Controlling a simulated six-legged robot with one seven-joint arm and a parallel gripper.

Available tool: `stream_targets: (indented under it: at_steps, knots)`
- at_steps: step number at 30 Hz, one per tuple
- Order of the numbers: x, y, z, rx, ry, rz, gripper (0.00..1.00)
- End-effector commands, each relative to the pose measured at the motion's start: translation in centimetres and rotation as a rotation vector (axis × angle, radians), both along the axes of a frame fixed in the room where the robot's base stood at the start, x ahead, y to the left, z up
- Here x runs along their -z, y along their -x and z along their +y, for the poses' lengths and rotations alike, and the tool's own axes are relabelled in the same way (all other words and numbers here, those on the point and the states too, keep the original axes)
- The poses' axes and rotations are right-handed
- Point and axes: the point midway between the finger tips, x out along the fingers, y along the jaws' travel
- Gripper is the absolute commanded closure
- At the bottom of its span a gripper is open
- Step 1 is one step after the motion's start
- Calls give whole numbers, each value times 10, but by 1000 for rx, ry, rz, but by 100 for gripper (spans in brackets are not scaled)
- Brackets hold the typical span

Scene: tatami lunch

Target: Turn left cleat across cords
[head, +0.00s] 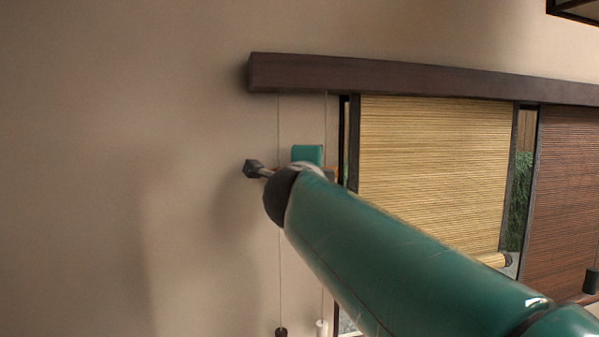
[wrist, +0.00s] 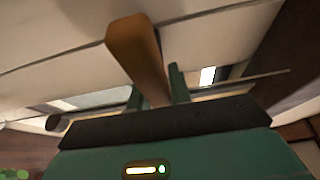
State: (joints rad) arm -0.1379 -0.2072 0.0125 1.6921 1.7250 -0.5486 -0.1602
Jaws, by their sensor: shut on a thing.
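The left cleat is a brown wooden bar (wrist: 138,52), large in the wrist view. My gripper (wrist: 157,90) is shut on it, with a green finger on each side. In the head view my arm hides most of the cleat and the gripper's fingers; a small tan piece beside the arm's end may be part of the cleat (head: 333,173). Two thin cords hang down the wall, a left cord (head: 279,125) and a right cord (head: 325,120). They pass behind my arm. Whether the cleat lies across them is hidden.
A dark wooden rail (head: 400,78) runs above. A pale bamboo blind (head: 430,170) and a brown blind (head: 570,180) hang at right. A dark cord weight (head: 281,332) and a white one (head: 322,327) hang low. The wall at left is bare.

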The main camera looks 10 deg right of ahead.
Motion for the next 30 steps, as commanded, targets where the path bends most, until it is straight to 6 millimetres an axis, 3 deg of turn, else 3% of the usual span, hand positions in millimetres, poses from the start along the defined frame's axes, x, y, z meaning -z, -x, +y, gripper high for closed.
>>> stream_targets:
  at_steps: [3, 4, 7, 16, 20, 30]
  knots:
    - [1, 1, -2, 6, -4, 1, 100]
    - [1, 1, -2, 6, -4, 1, 76]
    - [0, 1, -2, 5, -2, 0, 58]
    - [0, 1, 0, 2, -1, 0, 58]
    - [0, 11, 4, 1, -1, 0, 58]
    - [-1, 75, 30, 0, -1, -3, 58]
